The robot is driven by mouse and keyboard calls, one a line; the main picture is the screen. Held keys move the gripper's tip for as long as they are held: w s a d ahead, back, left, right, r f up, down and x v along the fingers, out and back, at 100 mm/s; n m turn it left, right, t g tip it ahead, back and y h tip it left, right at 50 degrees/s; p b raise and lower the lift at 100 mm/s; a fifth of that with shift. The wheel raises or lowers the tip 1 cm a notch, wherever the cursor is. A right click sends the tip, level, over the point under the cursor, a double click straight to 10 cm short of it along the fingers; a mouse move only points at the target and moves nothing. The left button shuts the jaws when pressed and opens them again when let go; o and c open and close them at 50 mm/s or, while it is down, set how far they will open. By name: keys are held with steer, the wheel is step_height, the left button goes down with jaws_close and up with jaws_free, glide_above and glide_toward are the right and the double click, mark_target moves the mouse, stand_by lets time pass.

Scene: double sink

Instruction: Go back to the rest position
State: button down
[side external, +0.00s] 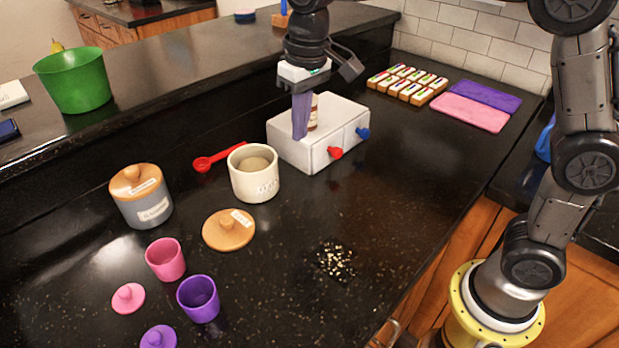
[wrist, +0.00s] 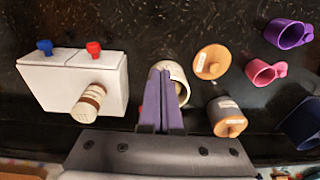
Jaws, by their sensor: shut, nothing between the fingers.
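My gripper (side external: 299,136) has purple fingers, pressed together and empty. In the side external view it points down in front of the white box (side external: 287,150), which has a red knob and a blue knob. In the wrist view the shut fingers (wrist: 161,72) cover part of the open white canister (wrist: 178,71). A small brown-and-white jar (side external: 313,112) is on the white box, partly hidden by the fingers; it also shows in the wrist view (wrist: 88,103).
The open canister (side external: 254,186) stands near a red spoon (side external: 212,161), a loose wooden lid (side external: 228,230) and a lidded grey canister (side external: 141,203). Pink (side external: 165,260) and purple (side external: 198,299) cups stand in front. Pale bits (side external: 337,261) lie on the counter. A raised ledge (side external: 190,75) runs behind.

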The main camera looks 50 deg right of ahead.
steer(key=s+d+r+m+t, duration=0.1)
steer(key=s+d+r, duration=0.25)
steer(key=s, duration=0.25)
steer(key=s+d+r+t, duration=0.2)
steer(key=s+d+r, duration=0.15)
steer(key=s, duration=0.35)
steer(key=s+d+f+n+t, duration=0.1)
steer(key=s+d+f, duration=0.1)
steer(key=s+f, duration=0.6)
steer(key=s, duration=0.3)
steer(key=shift+d+f, duration=0.3)
steer(key=shift+f, duration=0.1)
